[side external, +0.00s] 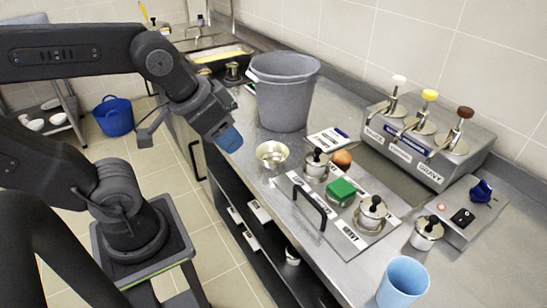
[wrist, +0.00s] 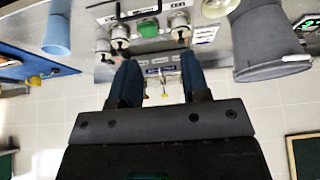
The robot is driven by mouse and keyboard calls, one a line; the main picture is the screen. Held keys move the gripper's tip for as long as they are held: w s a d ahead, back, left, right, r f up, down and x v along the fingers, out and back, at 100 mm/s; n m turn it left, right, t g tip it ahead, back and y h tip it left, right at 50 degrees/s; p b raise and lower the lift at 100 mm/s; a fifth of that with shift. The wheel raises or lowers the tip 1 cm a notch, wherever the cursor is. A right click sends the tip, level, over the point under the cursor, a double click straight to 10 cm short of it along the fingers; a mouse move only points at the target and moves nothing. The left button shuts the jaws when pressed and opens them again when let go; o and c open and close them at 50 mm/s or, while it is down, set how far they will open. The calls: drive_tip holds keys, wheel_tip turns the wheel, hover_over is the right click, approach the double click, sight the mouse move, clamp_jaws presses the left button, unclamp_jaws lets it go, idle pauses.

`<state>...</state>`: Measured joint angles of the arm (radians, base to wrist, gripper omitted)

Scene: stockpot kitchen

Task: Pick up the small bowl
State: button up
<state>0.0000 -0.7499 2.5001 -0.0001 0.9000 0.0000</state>
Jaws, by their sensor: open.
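A small metal bowl (side external: 272,157) stands upright near the counter's front edge, just below the grey bucket in the side view. Its inside looks pale, and I cannot tell whether it holds anything. It also shows at the top edge of the wrist view (wrist: 217,8), partly cut off. My gripper (side external: 231,141) hangs to the left of the bowl, above and in front of the counter edge, apart from it. In the wrist view the two blue fingers of my gripper (wrist: 158,76) are spread with nothing between them.
A grey bucket (side external: 284,92) stands close behind the bowl. To its right is a panel with lidded metal pots (side external: 316,163), a green block (side external: 341,189) and a black handle (side external: 309,207). A blue cup (side external: 403,281) and pump dispenser (side external: 425,140) stand farther right.

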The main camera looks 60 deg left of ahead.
drive_tip(key=shift+c, duration=0.4)
drive_tip(key=g+y, duration=0.3)
drive_tip(key=g, duration=0.3)
hover_over(280, 165)
drive_tip(key=d, duration=0.1)
wheel_tip(280, 165, down, 16)
drive_tip(key=shift+s+f, duration=0.15)
drive_tip(key=shift+f, duration=0.1)
drive_tip(key=shift+w+d+x, duration=0.1)
drive_tip(key=shift+w+x, duration=0.05)
drive_tip(key=shift+x, duration=0.85)
drive_tip(key=shift+w+d+x, duration=0.1)
drive_tip(key=shift+w+x, duration=0.05)
drive_tip(key=shift+x, duration=0.85)
drive_tip(key=shift+w+x, duration=0.15)
drive_tip(key=shift+x, duration=0.85)
